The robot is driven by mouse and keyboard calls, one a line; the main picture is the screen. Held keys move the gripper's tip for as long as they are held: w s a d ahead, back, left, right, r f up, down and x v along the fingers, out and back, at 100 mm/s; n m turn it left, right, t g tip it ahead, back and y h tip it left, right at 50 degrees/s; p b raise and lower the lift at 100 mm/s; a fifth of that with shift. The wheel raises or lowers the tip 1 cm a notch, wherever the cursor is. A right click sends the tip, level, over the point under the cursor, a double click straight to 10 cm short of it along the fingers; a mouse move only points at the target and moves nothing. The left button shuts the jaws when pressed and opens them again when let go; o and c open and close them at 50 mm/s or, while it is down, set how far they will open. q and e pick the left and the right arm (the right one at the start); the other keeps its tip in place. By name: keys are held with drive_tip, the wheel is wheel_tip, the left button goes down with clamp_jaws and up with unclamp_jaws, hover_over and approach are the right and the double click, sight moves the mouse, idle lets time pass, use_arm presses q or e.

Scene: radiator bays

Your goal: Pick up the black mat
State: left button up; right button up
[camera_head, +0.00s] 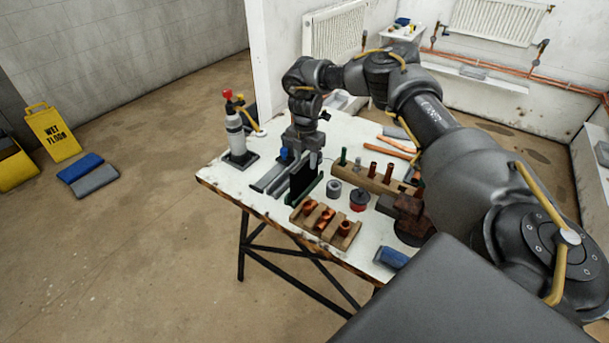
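The black mat (303,182) stands upright on edge near the middle of the white worktable, with green along its lower edge. My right gripper (304,158) points down right at the mat's top edge. Its fingers are small and partly hidden by the mat and the gripper body, so I cannot tell whether they are closed on the mat. The mat's lower edge is at or very near the tabletop; I cannot tell if it touches. My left gripper is not in view.
On the worktable (222,173) are grey strips (268,180), a white bottle with a red top (236,132), a wooden block with copper fittings (325,222), a wooden rack (372,178), a grey roll (333,189) and a red-and-black container (359,200). Floor at left is mostly clear.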

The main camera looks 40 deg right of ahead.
sight(305, 171)
drive_tip(key=shift+s, duration=0.1)
drive_tip(key=shift+s+f, duration=0.1)
drive_tip(key=shift+f, duration=0.05)
drive_tip(key=f+p, duration=0.1)
drive_tip(key=f, duration=0.1)
drive_tip(key=f+p, duration=0.1)
drive_tip(key=f, duration=0.2)
drive_tip(key=shift+a, duration=0.2)
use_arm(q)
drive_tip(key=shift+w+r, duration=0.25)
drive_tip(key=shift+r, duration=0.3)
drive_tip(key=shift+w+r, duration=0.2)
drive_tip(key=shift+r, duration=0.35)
use_arm(e)
drive_tip(key=shift+r, duration=0.1)
clamp_jaws()
